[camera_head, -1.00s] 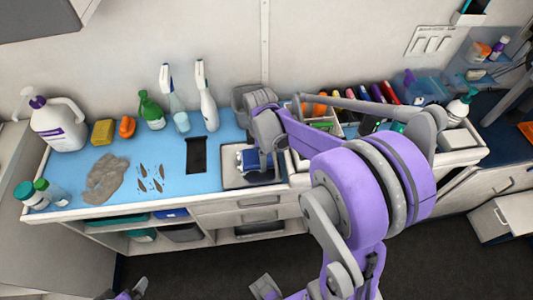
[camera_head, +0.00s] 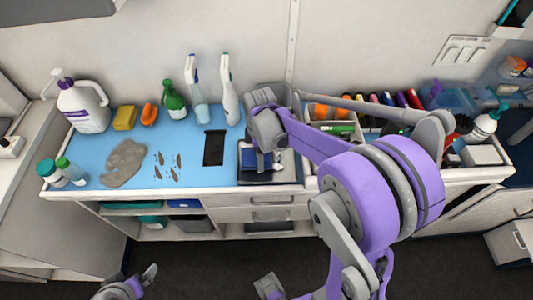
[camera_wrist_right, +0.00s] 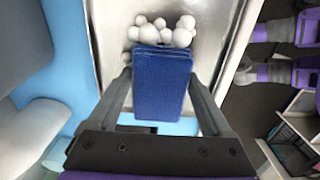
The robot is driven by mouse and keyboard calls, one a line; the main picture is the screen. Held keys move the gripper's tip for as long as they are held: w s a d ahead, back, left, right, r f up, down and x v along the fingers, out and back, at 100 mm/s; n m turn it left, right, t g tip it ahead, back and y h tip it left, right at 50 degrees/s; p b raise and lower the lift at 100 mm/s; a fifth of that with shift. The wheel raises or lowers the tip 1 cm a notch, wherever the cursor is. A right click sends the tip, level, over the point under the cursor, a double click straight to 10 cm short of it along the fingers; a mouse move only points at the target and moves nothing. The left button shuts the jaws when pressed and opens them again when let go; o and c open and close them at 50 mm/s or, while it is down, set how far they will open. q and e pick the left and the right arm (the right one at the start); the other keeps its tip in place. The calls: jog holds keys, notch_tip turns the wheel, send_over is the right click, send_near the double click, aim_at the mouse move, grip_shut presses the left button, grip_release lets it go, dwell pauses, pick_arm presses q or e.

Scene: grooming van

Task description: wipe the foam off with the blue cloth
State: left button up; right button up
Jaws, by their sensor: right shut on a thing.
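The blue cloth (camera_wrist_right: 162,82) is a folded pad between the two fingers of my right gripper (camera_wrist_right: 163,88) in the right wrist view. The gripper is shut on it. In the head view, my right gripper (camera_head: 263,163) holds the cloth (camera_head: 248,158) low over the left part of the metal tray (camera_head: 283,172). The foam (camera_wrist_right: 163,32) is a cluster of white blobs on the tray (camera_wrist_right: 112,62), just beyond the cloth's far edge in the wrist view. I cannot tell whether the cloth touches the tray. My arm hides the foam in the head view.
A black strip (camera_head: 214,148) lies on the blue mat (camera_head: 197,181) left of the tray. Spray bottles (camera_head: 230,105) stand behind it. A grey patch (camera_head: 125,163) and small dark marks lie farther left. An organizer (camera_head: 318,147) stands right of the tray.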

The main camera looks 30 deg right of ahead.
aim_at(276, 158)
jog(key=shift+w+a, duration=0.3)
jog(key=shift+a, duration=0.15)
jog(key=shift+w+d+f, duration=0.2)
jog(key=shift+w+d, duration=0.2)
jog(key=shift+w, duration=0.1)
jog(key=shift+s+d+f+b, duration=0.1)
jog(key=shift+s+d+b, duration=0.05)
jog(key=shift+s+d, duration=0.55)
jog(key=shift+s+d+f+b, duration=0.1)
jog(key=shift+s+d+b, duration=0.2)
jog(key=shift+d, duration=0.65)
jog(key=shift+s+d+f+b, duration=0.1)
jog(key=shift+s+d, duration=0.5)
jog(key=shift+d, duration=0.2)
jog(key=shift+s+d+r, duration=0.1)
jog(key=shift+s+d, duration=0.3)
jog(key=shift+d, duration=0.25)
jog(key=shift+s+d+r, duration=0.1)
jog(key=shift+s+d, duration=0.3)
jog(key=shift+d, duration=0.25)
jog(key=shift+w, duration=0.1)
